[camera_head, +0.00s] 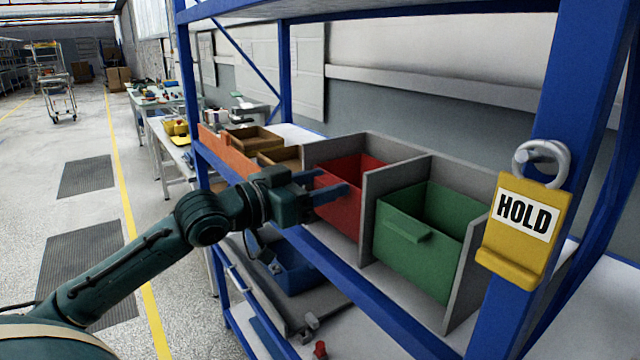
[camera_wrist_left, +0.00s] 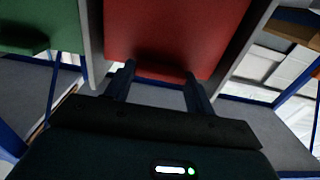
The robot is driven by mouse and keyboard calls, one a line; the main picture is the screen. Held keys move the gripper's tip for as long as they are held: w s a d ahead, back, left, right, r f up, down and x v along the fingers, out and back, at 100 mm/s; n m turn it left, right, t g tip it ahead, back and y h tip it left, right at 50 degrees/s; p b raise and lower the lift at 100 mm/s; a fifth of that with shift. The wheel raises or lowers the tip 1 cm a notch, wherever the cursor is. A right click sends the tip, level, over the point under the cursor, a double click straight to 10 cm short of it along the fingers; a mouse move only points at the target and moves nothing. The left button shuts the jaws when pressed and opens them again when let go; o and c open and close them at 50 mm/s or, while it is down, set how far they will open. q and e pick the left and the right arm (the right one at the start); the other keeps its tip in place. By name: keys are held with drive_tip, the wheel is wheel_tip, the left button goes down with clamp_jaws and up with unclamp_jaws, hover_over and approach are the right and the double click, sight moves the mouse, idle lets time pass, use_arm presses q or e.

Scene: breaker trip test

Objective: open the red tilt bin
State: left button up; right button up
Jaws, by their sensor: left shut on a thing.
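The red tilt bin (camera_head: 343,207) sits in a grey-walled rack on the blue shelf, left of the green bin (camera_head: 415,240). Its top is open and its front leans out a little at the rack's front. My left gripper (camera_head: 340,192) is at the upper front of the red bin. In the left wrist view the red front face (camera_wrist_left: 175,35) fills the top middle, and the two fingers of my left gripper (camera_wrist_left: 160,82) stand on either side of its dark red handle lip (camera_wrist_left: 160,70). The fingers are shut on that handle. My right gripper is not in view.
Grey dividers (camera_head: 368,215) flank the red bin. A yellow HOLD tag (camera_head: 522,235) hangs on the blue post at the right. A blue bin (camera_head: 290,272) lies on the lower shelf.

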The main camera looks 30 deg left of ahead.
use_arm(q)
drive_tip(key=c, duration=0.4)
drive_tip(key=shift+f, duration=0.1)
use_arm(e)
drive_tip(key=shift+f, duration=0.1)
